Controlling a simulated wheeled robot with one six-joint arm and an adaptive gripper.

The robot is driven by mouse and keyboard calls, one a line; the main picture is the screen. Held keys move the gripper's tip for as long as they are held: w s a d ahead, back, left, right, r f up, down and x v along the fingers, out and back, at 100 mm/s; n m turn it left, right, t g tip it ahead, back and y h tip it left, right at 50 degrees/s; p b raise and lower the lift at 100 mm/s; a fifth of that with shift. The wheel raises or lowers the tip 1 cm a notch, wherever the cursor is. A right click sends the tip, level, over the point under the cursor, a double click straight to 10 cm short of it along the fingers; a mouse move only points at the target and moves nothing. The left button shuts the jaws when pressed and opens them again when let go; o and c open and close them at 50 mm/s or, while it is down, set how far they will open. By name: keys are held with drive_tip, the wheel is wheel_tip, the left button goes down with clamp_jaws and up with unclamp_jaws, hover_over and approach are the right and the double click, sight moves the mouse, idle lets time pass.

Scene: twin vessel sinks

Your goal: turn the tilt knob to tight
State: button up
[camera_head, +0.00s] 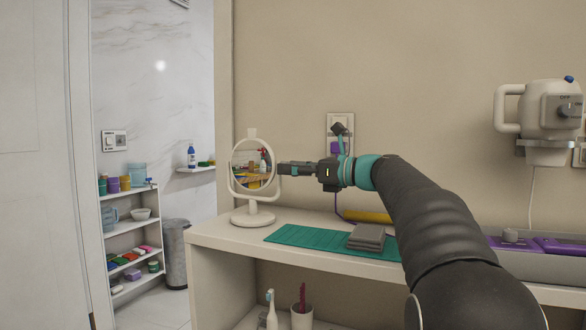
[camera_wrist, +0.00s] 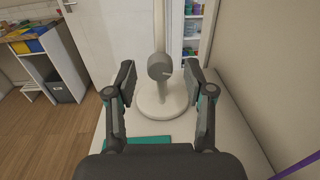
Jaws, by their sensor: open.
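A white round mirror (camera_head: 254,165) stands upright on a white round base at the left end of the counter. In the wrist view the mirror's stand rises from its base (camera_wrist: 163,102). The dark grey tilt knob (camera_wrist: 160,66) faces the wrist camera, on the side of the stand. A small light mark shows on it, too small to read. My gripper (camera_head: 284,169) is at the right side of the mirror, at knob height. In the wrist view my gripper (camera_wrist: 159,76) is open, one finger to each side of the knob, with gaps visible. The head view hides the knob behind my gripper.
A teal mat (camera_head: 305,238) and folded grey cloths (camera_head: 367,237) lie on the counter (camera_head: 215,235) below my arm. A yellow roll (camera_head: 367,216) lies behind, near the wall outlet. A hair-dryer-like wall unit (camera_head: 545,125) hangs at right. Shelves (camera_head: 130,225) stand at left.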

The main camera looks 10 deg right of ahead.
clamp_jaws()
drive_tip(key=shift+n, duration=0.4)
drive_tip(key=shift+w+n+b, duration=0.1)
drive_tip(key=shift+n+b, duration=3.45)
drive_tip(key=shift+n, duration=6.45)
drive_tip(key=shift+r, duration=0.1)
